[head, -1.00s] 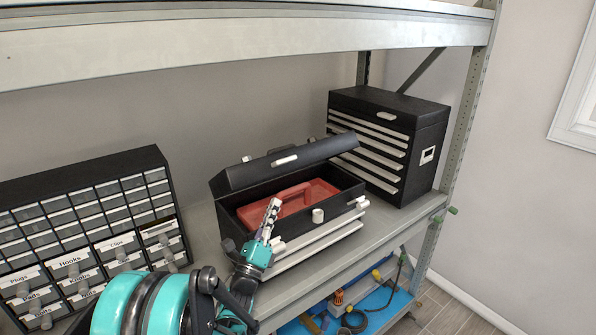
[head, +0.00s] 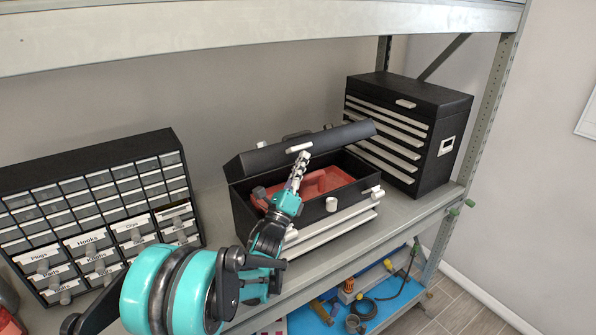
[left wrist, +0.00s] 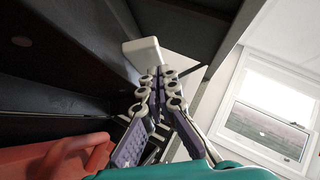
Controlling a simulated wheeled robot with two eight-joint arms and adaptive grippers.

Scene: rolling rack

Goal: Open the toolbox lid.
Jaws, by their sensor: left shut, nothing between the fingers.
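The black toolbox (head: 338,212) sits on the grey shelf with its lid (head: 265,161) raised part way. A red tray (head: 330,180) shows inside under the lid. A white handle (head: 300,147) is on the lid's front edge, and white latches (head: 331,204) are on the box's front. My left gripper (head: 300,162) is shut and empty, its fingertips just below the lid handle. In the left wrist view, the shut fingertips (left wrist: 158,76) are close to the white handle (left wrist: 146,52); contact is unclear. The red tray (left wrist: 55,158) shows at lower left. My right gripper is not in view.
A labelled drawer cabinet (head: 95,205) stands to the left. A black tool chest (head: 410,125) stands close on the toolbox's right. A shelf beam (head: 250,35) crosses above. A blue-lined lower shelf (head: 375,300) holds cables and tools.

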